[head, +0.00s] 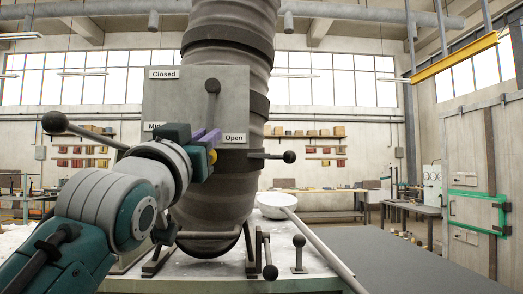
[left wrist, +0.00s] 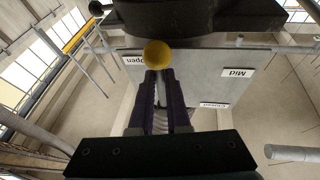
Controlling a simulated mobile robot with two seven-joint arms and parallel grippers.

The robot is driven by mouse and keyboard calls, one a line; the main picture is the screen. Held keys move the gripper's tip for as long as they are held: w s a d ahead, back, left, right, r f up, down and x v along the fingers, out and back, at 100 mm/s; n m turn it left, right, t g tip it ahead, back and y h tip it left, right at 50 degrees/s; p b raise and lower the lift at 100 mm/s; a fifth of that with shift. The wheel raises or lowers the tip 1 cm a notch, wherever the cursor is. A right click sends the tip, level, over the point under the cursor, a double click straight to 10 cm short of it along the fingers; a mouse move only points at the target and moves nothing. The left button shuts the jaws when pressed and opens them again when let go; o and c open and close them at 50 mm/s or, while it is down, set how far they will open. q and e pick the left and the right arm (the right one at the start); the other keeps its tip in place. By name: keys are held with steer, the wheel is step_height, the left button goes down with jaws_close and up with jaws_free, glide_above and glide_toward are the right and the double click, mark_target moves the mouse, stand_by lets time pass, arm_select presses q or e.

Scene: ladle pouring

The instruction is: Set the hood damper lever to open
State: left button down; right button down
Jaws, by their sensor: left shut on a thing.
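The damper plate (head: 170,95) hangs in front of the big grey duct, with a Closed label (head: 164,74) at top left, a Mid label (head: 153,126) at lower left, partly hidden, and an Open label (head: 234,138) at lower right. My left gripper (head: 208,143) is in front of the plate's lower edge, just left of the Open label. Its purple fingers are shut on the damper lever, whose yellow knob (head: 212,156) shows beside them. In the left wrist view the yellow knob (left wrist: 157,54) sits at the fingertips near the Open label (left wrist: 133,60). My right gripper is out of view.
A dark-knobbed rod (head: 212,87) stands before the plate. Other dark-knobbed rods stick out at left (head: 55,122) and right (head: 289,157). A ladle (head: 277,200) with a long handle lies right of the duct's foot.

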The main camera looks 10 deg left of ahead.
arm_select(q)
steer(key=shift+d+n, duration=0.3)
steer(key=shift+n, duration=0.3)
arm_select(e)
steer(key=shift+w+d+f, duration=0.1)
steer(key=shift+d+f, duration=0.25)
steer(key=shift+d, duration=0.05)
arm_select(q)
steer(key=shift+w, duration=0.1)
steer(key=c, duration=0.9)
jaws_free()
steer(key=shift+b+v, duration=1.65)
steer(key=shift+v, duration=3.3)
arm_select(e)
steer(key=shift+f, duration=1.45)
